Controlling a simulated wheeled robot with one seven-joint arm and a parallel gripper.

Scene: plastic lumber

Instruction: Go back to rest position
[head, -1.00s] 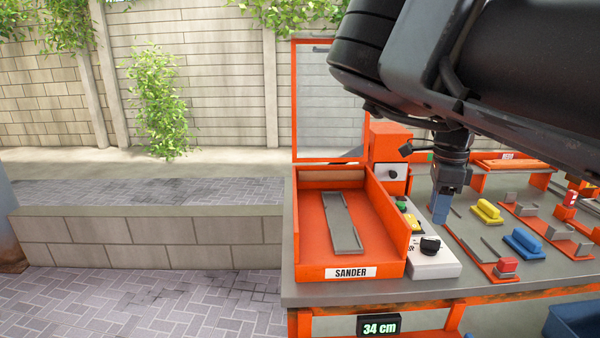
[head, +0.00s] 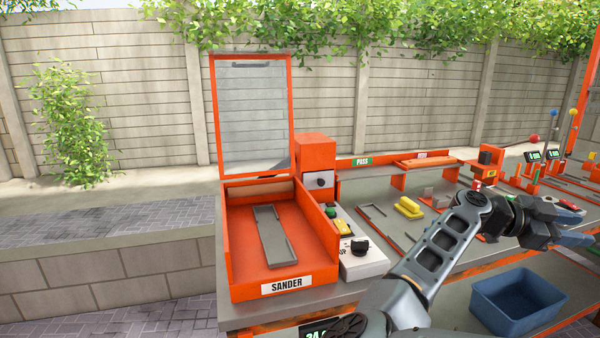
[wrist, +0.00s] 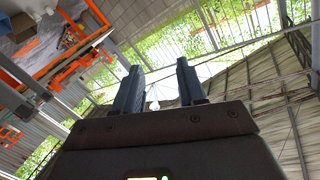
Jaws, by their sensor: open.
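My gripper (head: 580,222) is at the right edge of the head view, in front of and above the workbench (head: 378,295). Its two blue-grey fingers point to the right and are spread apart. In the wrist view my gripper (wrist: 158,78) shows both fingers apart with nothing between them. Only fence, foliage and an overhead frame lie beyond them there. My arm reaches up from the bottom of the head view and hides part of the bench.
The orange sander (head: 327,240), lid raised, stands at the bench's left end with a grey tray (head: 272,236) in it. A control box (head: 362,262) and a yellow block (head: 409,207) are to its right. A blue bin (head: 515,300) is below the arm.

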